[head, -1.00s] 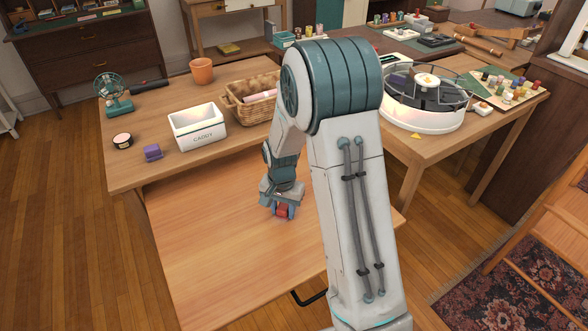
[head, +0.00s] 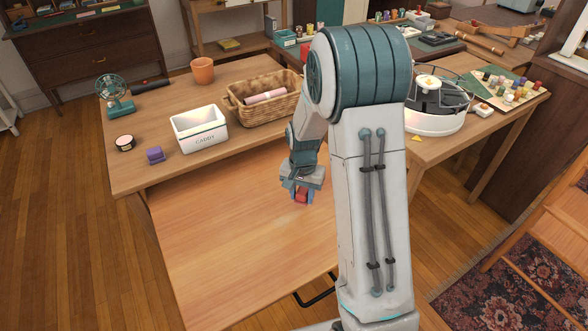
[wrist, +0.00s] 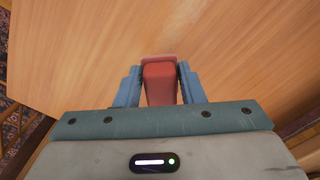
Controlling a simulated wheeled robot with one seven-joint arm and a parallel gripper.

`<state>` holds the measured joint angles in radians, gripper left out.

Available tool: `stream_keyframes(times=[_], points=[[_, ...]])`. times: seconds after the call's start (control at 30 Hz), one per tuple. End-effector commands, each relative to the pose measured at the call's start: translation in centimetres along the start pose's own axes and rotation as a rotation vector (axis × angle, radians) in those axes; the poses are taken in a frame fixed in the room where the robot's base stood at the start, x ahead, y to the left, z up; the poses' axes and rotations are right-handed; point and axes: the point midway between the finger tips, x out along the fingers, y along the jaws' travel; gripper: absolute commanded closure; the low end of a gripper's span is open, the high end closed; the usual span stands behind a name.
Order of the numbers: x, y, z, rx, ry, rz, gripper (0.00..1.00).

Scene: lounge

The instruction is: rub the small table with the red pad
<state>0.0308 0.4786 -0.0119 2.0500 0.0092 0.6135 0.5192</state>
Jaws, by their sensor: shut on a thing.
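The small table (head: 215,255) is a low, bare, light-wood top in front of the larger work table. My gripper (head: 301,196) is over its right part, toward the far side. It is shut on the red pad (head: 301,197). In the wrist view, the red pad (wrist: 160,82) sits between the two blue fingers of my gripper (wrist: 160,88), with the wood top beyond it. I cannot tell whether the pad touches the surface. My arm hides part of the small table's right side.
A white round device (head: 435,122) stands at right. The small table's left and middle are clear.

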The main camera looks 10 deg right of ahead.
Motion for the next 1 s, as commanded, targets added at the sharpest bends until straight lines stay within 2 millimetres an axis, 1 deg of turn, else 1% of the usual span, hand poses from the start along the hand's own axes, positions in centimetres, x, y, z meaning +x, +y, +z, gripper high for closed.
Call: stream_keyframes(times=[0.03, 0.3, 0.4, 1.0], points=[[-0.9, 0.0, 0.0, 0.0, 0.001, -0.001, 0.86], [-3.3, 0.0, 0.0, 0.001, 0.001, -0.001, 0.86], [-3.9, 0.0, 0.0, 0.002, 0.001, -0.001, 0.86], [-3.9, 0.0, 0.0, -0.001, 0.001, 0.0, 0.86]])
